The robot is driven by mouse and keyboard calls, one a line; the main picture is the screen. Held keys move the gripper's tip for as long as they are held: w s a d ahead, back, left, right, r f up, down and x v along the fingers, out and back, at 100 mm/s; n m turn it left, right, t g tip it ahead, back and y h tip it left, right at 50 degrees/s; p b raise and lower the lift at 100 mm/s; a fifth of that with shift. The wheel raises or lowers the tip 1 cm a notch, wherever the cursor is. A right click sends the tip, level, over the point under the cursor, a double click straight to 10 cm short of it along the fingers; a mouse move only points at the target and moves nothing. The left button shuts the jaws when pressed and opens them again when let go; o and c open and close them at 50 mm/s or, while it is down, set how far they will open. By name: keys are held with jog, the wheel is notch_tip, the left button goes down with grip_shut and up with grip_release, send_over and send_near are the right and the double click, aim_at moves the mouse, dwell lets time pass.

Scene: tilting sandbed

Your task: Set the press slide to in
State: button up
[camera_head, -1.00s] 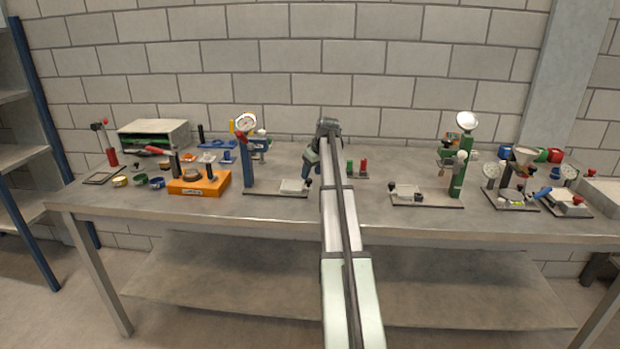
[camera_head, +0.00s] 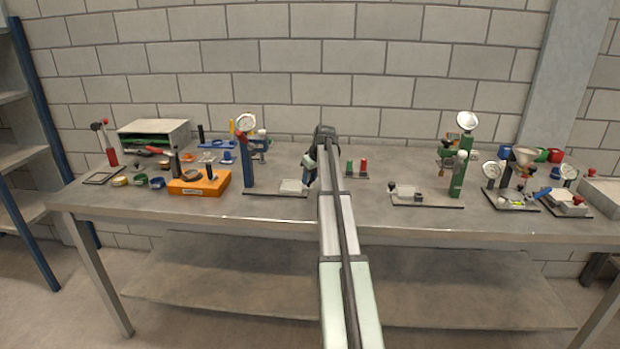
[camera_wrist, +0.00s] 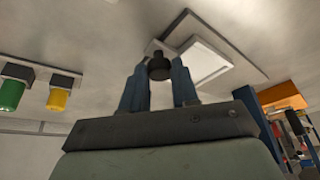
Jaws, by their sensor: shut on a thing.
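The press with the blue post (camera_head: 247,163) stands left of my arm, with a round dial on top. A pale square slide plate (camera_head: 291,186) lies on its dark base plate, right of the post; the plate also shows in the wrist view (camera_wrist: 205,60). A black knob (camera_wrist: 159,66) sits at the plate's near edge in the wrist view. My gripper (camera_wrist: 159,76) is shut on this knob, one blue finger on each side. In the head view my gripper (camera_head: 309,181) is at the plate's right edge and hides the knob.
A second press with a green post (camera_head: 461,166) stands to the right, with its own base. An orange block (camera_head: 199,183) lies left of the blue post. The bench front is clear.

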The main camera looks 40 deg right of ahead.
grip_shut()
jog(key=w+a, duration=0.8)
jog(key=shift+a, duration=0.1)
jog(key=shift+w, duration=0.1)
jog(key=shift+o, duration=1.7)
grip_release()
jog(key=shift+a, duration=0.1)
jog(key=shift+o, duration=1.2)
jog(key=v, duration=1.4)
